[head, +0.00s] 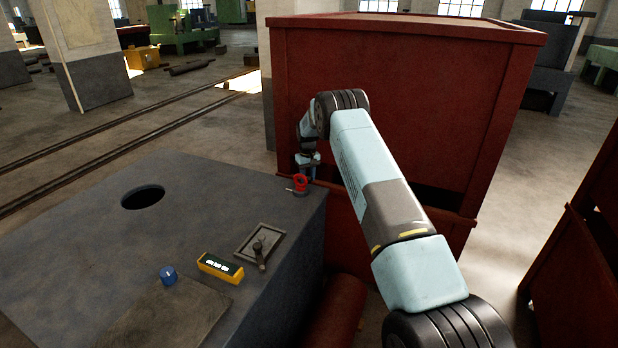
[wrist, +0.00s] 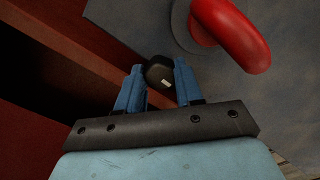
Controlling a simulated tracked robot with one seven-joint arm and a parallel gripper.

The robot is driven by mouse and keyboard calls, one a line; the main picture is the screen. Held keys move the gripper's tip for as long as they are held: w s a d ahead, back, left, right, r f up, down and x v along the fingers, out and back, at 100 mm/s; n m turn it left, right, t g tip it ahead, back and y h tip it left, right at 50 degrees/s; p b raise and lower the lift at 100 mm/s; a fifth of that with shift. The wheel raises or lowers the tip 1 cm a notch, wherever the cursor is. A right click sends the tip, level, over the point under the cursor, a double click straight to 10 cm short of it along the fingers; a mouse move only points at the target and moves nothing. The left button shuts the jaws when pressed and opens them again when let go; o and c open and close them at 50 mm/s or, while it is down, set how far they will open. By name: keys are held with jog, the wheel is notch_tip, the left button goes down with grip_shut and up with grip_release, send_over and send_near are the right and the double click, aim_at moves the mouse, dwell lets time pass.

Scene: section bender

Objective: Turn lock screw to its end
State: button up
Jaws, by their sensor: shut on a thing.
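The red part (wrist: 240,38) curves close by at the upper right, on a round grey base, apart from the fingers. In the head view the knob is hidden or too small to make out.
The grey machine top (head: 70,230) has a round hole (head: 143,197), a blue knob (head: 168,275), a yellow display box (head: 220,267) and a small lever (head: 260,253) on a plate. A large red crate-like box (head: 390,100) stands close behind my gripper. The left of the top is clear.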

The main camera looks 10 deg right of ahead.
jog(key=m, duration=1)
jog(key=shift+m, duration=0.3)
jog(key=m, duration=1)
jog(key=shift+d+m, duration=0.1)
jog(key=shift+m, duration=0.2)
jog(key=o, duration=0.8)
jog(key=shift+c, duration=0.2)
